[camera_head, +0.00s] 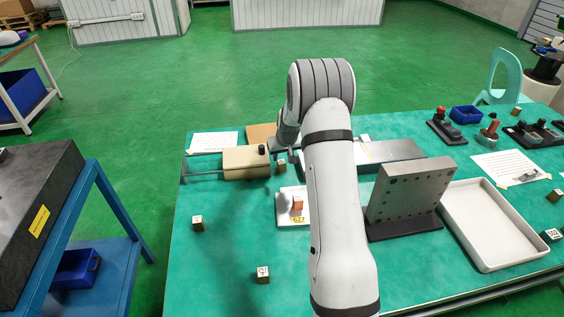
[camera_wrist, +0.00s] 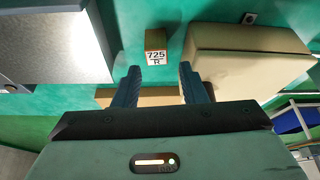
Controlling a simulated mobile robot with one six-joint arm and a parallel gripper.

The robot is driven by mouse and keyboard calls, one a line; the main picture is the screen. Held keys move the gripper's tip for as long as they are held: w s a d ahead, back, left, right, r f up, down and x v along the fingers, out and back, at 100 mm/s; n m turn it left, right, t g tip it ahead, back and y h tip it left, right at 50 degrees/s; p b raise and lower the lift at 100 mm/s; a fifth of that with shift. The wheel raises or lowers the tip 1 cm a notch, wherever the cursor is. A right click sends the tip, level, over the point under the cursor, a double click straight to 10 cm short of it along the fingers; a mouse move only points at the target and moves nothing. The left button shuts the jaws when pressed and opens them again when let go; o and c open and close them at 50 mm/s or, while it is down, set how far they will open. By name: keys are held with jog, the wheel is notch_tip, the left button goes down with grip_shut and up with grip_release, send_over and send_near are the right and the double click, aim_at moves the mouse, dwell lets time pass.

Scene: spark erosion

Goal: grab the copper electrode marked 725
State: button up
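The copper electrode marked 725 (camera_wrist: 155,39) is a small brownish block with a white label reading "725 R" in the wrist view. It lies on the green mat between a tan box (camera_wrist: 245,55) and a grey metal plate (camera_wrist: 70,45). A small block (camera_head: 281,166) beside the tan box (camera_head: 245,162) in the head view appears to be the same one, its label too small to read. My gripper (camera_wrist: 159,76) is open and empty, its two dark fingers apart, with the block showing beyond and between the tips. In the head view my arm mostly hides the gripper.
An orange block labelled 627 (camera_head: 297,204) sits on a white plate left of my arm. Other small labelled blocks (camera_head: 197,223) (camera_head: 263,274) stand on the mat. A grey angle plate (camera_head: 410,195) and a white tray (camera_head: 535,250) are to the right. The front-left mat is mostly clear.

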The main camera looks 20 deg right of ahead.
aim_at(282, 162)
jog(key=x, duration=0.7)
jog(key=shift+w+d+f+b, duration=0.1)
jog(key=shift+d+f+b, duration=0.05)
jog(key=shift+d+b, duration=0.15)
jog(key=shift+c, duration=0.6)
grip_shut()
